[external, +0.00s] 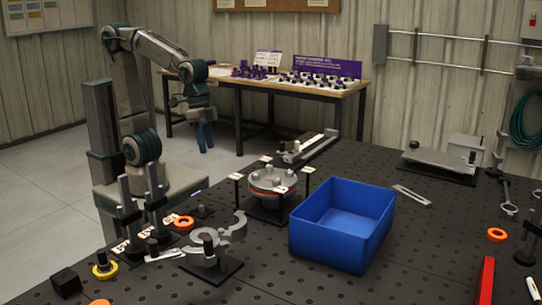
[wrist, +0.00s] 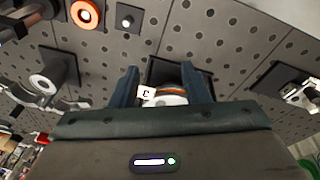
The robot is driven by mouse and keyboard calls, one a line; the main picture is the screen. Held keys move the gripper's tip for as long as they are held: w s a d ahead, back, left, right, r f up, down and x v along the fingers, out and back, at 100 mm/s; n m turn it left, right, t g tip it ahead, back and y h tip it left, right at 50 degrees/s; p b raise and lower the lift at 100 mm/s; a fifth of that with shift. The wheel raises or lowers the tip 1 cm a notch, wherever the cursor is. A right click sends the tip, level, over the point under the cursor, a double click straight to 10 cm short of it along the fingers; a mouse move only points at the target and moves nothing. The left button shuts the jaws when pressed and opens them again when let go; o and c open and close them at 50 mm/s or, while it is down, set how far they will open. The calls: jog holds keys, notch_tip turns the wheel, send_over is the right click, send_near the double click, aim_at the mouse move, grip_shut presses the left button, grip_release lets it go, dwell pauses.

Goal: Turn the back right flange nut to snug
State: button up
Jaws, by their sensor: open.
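The round grey flange (external: 272,178) with an orange-red band stands on a dark base on the perforated bench in the external view. Several small nuts or studs show on its top; the back right one is too small to make out clearly. White tags (external: 309,169) on thin posts stand around it. My gripper (external: 205,143) hangs in the air left of and apart from the flange, fingers pointing down, open and empty. In the wrist view, part of the flange (wrist: 170,98) and one tag (wrist: 147,93) show between my gripper's (wrist: 160,72) spread fingers; my gripper's body hides the rest.
A blue bin (external: 342,222) stands right of the flange. A grey clamp-like fixture (external: 213,247) is in front. Dark upright posts (external: 130,208) and an orange ring (external: 183,223) are at left. A long rail fixture (external: 305,148) lies behind the flange.

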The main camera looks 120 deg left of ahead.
jog(key=w+a+r+n+g+p, duration=0.1)
jog(key=w+r+n, duration=0.25)
jog(key=w, duration=0.25)
jog(key=w+a+r+n+p, duration=0.1)
jog(key=w+r+n+p, duration=0.1)
jog(key=w+r+n, duration=0.3)
jog(key=n+g+p, duration=0.1)
jog(key=n+p, duration=0.1)
jog(key=n, duration=0.3)
send_over(277, 182)
jog(key=f, duration=0.5)
jog(key=f+p, duration=0.1)
jog(key=f, duration=0.4)
jog(key=a+f+p, duration=0.1)
jog(key=f, duration=0.4)
jog(key=shift+s, duration=0.35)
jog(key=shift+c, duration=0.3)
grip_shut()
